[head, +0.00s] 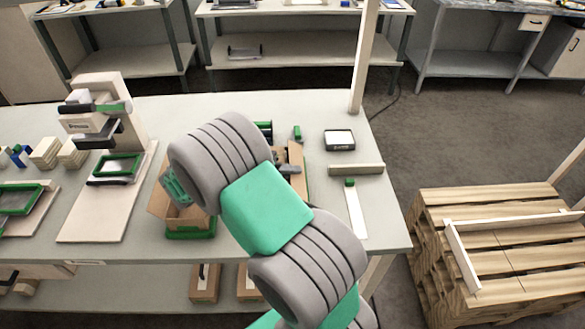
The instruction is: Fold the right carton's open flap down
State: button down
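Brown cardboard shows on both sides of my arm in the head view, on the grey-white table. On the left is a carton side (160,200) with a green tray-like base (190,233) under it. On the right an upright brown cardboard panel (297,160) stands out past my arm. My arm covers the middle, so I cannot tell whether these are one carton or two, or which panel is the open flap. A dark grey part, likely my gripper (289,170), shows at the cardboard's right side. Its fingers are hidden, and so is any contact.
A beige press-like machine (95,110) stands on the left of the table (230,100). A black-rimmed tray (340,139), a beige bar (355,169) and a white strip (356,212) lie to the right. A post (364,60) rises at the back edge. A wooden pallet (500,250) stands right.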

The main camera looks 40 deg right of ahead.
dwell(0.4)
jog(key=c, duration=1.6)
grip_release()
jog(key=shift+c, duration=0.2)
jog(key=shift+d, duration=0.1)
